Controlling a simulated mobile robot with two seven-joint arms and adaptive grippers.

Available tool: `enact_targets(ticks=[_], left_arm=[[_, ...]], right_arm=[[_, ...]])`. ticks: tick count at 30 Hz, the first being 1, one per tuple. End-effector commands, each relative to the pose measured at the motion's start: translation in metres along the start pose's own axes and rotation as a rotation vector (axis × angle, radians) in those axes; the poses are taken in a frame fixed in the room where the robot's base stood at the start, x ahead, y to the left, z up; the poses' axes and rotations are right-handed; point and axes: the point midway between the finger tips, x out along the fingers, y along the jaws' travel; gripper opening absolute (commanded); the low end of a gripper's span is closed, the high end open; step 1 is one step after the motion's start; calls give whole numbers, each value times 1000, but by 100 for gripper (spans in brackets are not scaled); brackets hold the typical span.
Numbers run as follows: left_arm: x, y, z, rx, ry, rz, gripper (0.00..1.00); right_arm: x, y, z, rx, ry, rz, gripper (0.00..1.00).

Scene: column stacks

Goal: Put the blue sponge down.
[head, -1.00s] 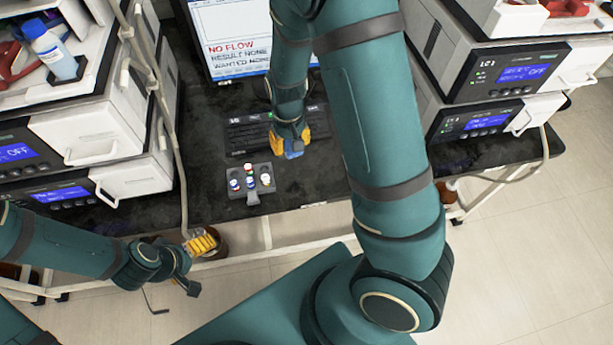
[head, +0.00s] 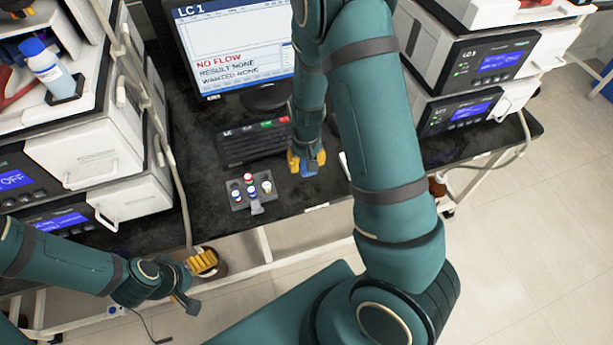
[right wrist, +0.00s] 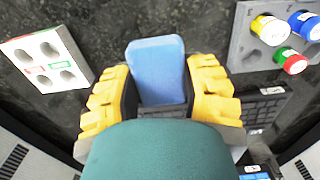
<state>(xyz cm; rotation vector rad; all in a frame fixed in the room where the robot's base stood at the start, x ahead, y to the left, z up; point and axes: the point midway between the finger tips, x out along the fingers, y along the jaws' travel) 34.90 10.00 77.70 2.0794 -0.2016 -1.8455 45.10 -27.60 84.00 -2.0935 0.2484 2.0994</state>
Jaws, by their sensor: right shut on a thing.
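The blue sponge (right wrist: 157,68) is upright between the yellow fingers of my right gripper (right wrist: 160,95) in the right wrist view. The gripper is shut on it. In the head view my right gripper (head: 306,160) is over the black bench (head: 300,195), right of the vial rack, and a small bit of blue shows at its fingers. I cannot tell whether the sponge touches the bench. My left gripper (head: 198,280) hangs at the front edge of the bench, lower left; I cannot tell whether it is open.
A grey rack (head: 238,204) with several capped vials stands left of my right gripper. A white holed tray (right wrist: 45,58) lies on the other side, partly hidden by my arm in the head view. A keyboard (head: 250,146) and monitor (head: 235,50) are behind. Instrument stacks flank the bench.

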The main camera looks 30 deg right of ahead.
Motion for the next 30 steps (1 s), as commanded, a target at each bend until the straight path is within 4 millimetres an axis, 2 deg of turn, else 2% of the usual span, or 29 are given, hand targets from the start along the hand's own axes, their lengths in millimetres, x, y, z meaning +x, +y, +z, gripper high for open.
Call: enact_targets(ticks=[1, 8, 15, 27, 28, 30], left_arm=[[4, -1, 1, 1, -2, 0, 98], [7, -2, 3, 2, -7, 1, 98], [14, -5, 6, 4, -13, 1, 98], [17, -6, 7, 4, -14, 1, 98], [17, -6, 7, 4, -14, 1, 98], [16, -6, 7, 4, -14, 1, 98]], right_arm=[[10, 0, 0, 1, -2, 0, 25], [26, 0, 0, 0, 0, 0, 25], [57, 0, 0, 1, 0, 0, 25], [61, 0, 0, 0, 1, 0, 25], [61, 0, 0, 0, 1, 0, 52], [60, 0, 0, 0, 1, 0, 74]])
